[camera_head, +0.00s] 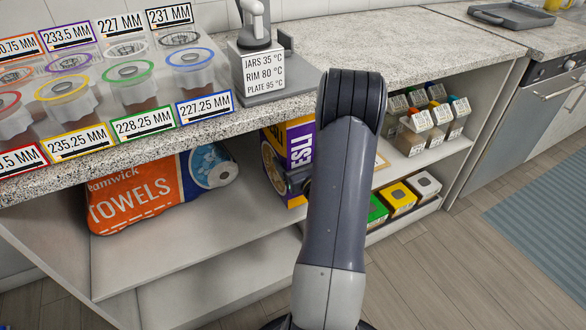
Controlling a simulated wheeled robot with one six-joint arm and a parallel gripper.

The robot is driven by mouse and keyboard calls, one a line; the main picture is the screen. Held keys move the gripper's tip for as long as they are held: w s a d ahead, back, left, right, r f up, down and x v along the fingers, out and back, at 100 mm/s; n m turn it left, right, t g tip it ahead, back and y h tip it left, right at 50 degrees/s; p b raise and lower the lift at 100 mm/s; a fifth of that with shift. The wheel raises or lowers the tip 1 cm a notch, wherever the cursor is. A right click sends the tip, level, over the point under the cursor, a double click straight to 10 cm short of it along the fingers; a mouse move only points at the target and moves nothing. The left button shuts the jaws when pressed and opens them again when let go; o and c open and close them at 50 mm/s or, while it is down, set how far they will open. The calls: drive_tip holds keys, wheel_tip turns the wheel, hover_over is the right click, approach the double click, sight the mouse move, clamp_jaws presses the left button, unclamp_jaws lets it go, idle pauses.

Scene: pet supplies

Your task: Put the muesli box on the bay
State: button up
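The muesli box (299,137) is purple and yellow with large, partly hidden lettering. It is upright at the shelf (205,235) under the counter, right of the towels pack. My arm crosses in front of it and hides its right part. No marked bay is clear; bare shelf surface lies left of and in front of the box.
An orange towels pack (145,192) lies on the shelf at left. Several lidded jars and number cards stand on the counter (400,55) above. Small cartons (398,198) and house-shaped boxes (415,132) fill the right shelves. The counter edge overhangs the shelf.

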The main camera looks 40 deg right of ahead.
drive_tip(key=shift+w+f+b, duration=0.15)
drive_tip(key=shift+f+b, duration=0.45)
drive_tip(key=shift+f, duration=1.15)
drive_tip(key=shift+f, duration=0.15)
drive_tip(key=o, duration=1.4)
drive_tip(key=v, duration=1.2)
drive_tip(key=shift+p, duration=0.3)
